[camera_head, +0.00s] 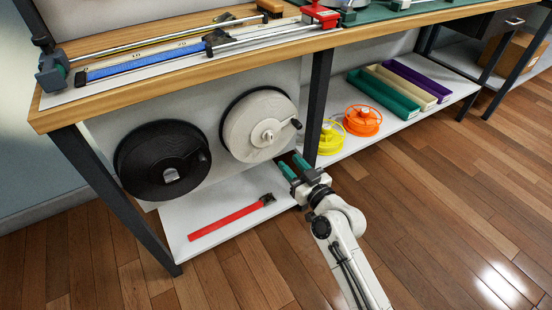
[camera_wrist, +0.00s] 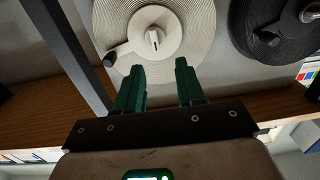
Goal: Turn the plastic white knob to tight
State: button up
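The white knob (camera_head: 268,135) is a small winged knob at the centre of a white strap reel (camera_head: 243,122) mounted upright under the bench. In the wrist view the knob (camera_wrist: 154,39) shows at the reel's hub, its grip ridge standing roughly upright in the picture. My gripper (camera_head: 291,164) is just below and to the right of the white reel in the head view. Its two green fingers (camera_wrist: 159,66) are spread apart with nothing between them. In the wrist view the knob lies beyond the fingertips, near the middle of their gap, and they are not around it.
A black crank handle (camera_head: 296,124) sticks out from the white reel's rim. A black reel (camera_head: 165,160) hangs to its left. A red strap tool (camera_head: 230,217) lies on the shelf below. A dark bench leg (camera_head: 318,105) stands close to the right of my gripper.

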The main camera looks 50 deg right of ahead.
aim_at(272, 139)
jog(key=x, duration=0.7)
jog(key=p+x, duration=0.1)
jog(key=x, duration=0.3)
jog(key=shift+s+d, duration=0.15)
jog(key=shift+d, duration=0.25)
grip_shut()
